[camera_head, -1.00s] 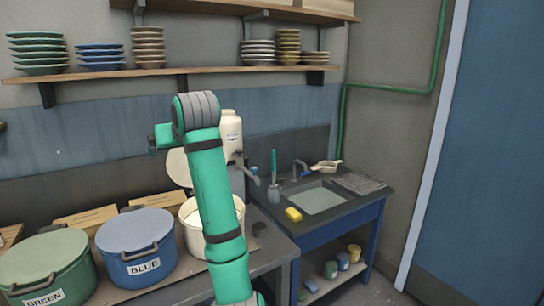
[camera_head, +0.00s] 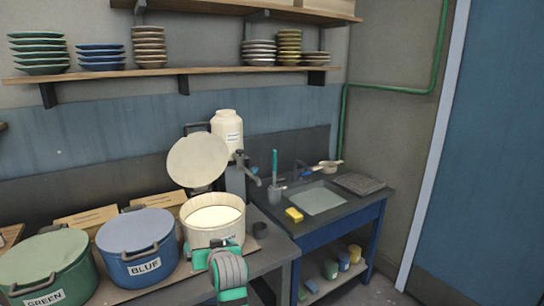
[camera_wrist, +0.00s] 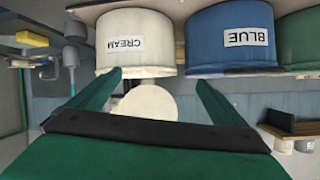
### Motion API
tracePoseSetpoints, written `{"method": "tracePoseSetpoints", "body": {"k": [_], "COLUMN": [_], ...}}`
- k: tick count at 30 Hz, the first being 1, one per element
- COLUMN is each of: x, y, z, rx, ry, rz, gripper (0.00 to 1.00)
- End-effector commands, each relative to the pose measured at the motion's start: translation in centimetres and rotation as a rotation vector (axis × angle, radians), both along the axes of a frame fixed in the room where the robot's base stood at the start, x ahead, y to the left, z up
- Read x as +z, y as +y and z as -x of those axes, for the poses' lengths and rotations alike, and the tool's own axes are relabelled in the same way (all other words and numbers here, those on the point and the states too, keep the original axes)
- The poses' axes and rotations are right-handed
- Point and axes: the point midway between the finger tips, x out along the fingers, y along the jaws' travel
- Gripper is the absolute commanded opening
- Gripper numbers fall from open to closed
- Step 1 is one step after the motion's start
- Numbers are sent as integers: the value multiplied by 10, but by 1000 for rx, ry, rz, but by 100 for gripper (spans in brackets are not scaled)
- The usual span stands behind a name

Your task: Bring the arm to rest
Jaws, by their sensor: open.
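My gripper (camera_wrist: 158,78) shows in the wrist view with its two green fingers spread apart and nothing between them. Beyond the fingers, in that upside-down view, are a cream bin (camera_wrist: 150,25) and a blue bin (camera_wrist: 228,45). My green arm (camera_head: 229,268) shows low in the head view, in front of the cream bin (camera_head: 213,234); I cannot make out the fingers there. The cream bin is open, and a round cream lid (camera_head: 197,160) is raised behind it.
A closed blue bin (camera_head: 137,247) and a closed green bin (camera_head: 45,270) stand to the left on the counter. A sink (camera_head: 315,200) with a yellow sponge (camera_head: 294,215) is to the right. A shelf (camera_head: 215,71) with stacked plates is above.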

Motion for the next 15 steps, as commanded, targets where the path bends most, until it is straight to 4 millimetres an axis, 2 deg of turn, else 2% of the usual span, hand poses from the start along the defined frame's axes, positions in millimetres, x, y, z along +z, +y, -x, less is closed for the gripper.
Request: {"method": "tracePoseSetpoints", "body": {"k": [1,3,8,15], "x": [-24,-50,-106,-175], "y": [-5,-13,-32,-59], "z": [9,20,50,108], "rx": [-13,-31,-78,-143], "ry": [4,0,-9,-27], "rz": [-8,-19,-37,-54], "gripper": [97,97,97,97]}}
